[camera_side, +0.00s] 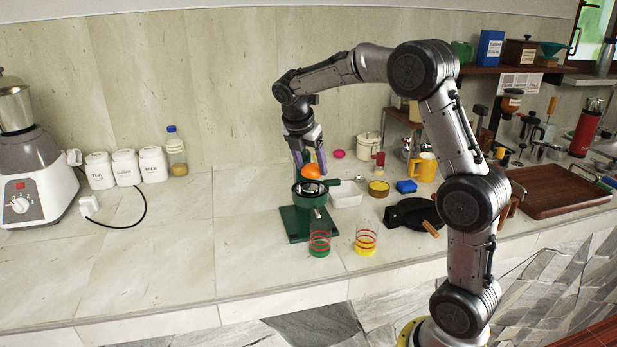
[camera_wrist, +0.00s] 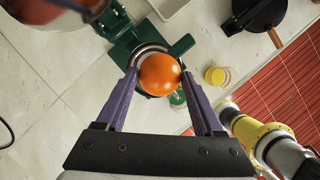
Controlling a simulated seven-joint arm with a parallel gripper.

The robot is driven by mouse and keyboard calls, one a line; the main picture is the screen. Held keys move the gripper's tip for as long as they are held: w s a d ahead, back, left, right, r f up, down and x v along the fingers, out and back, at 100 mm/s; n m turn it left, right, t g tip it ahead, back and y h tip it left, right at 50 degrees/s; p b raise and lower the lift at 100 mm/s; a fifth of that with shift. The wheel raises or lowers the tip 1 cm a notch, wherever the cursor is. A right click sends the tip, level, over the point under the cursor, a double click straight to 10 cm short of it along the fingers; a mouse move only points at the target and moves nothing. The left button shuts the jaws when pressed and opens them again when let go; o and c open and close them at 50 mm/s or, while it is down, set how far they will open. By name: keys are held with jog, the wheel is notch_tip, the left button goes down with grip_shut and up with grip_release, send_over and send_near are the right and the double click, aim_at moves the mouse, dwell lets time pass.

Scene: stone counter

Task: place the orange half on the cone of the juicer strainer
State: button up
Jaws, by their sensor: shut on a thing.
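The orange half (camera_side: 312,170) is held between the fingers of my gripper (camera_side: 309,164), round side up in the side view. In the wrist view the orange half (camera_wrist: 160,74) sits between the two purple fingertips of my gripper (camera_wrist: 158,76). The green juicer (camera_side: 299,222) stands on the counter below it, and its strainer (camera_side: 310,189) is just under the fruit. In the wrist view the strainer's metal rim (camera_wrist: 141,50) shows behind the orange half. The cone is hidden by the fruit, and I cannot tell whether the two touch.
A glass with a green base (camera_side: 319,244) and one with a yellow base (camera_side: 365,242) stand in front of the juicer. A white container (camera_side: 345,195) is just right of it. A black pan (camera_side: 412,214) lies farther right. The counter left of the juicer is clear.

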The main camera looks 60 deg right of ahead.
aim_at(308, 176)
jog(key=shift+w+d+f, duration=0.2)
jog(key=shift+w+f, duration=0.1)
jog(key=shift+f, duration=0.15)
jog(key=shift+w+f, duration=0.15)
jog(key=shift+f, duration=1.5)
jog(key=shift+f, duration=0.1)
jog(key=o, duration=1.4)
jog(key=shift+c, duration=0.2)
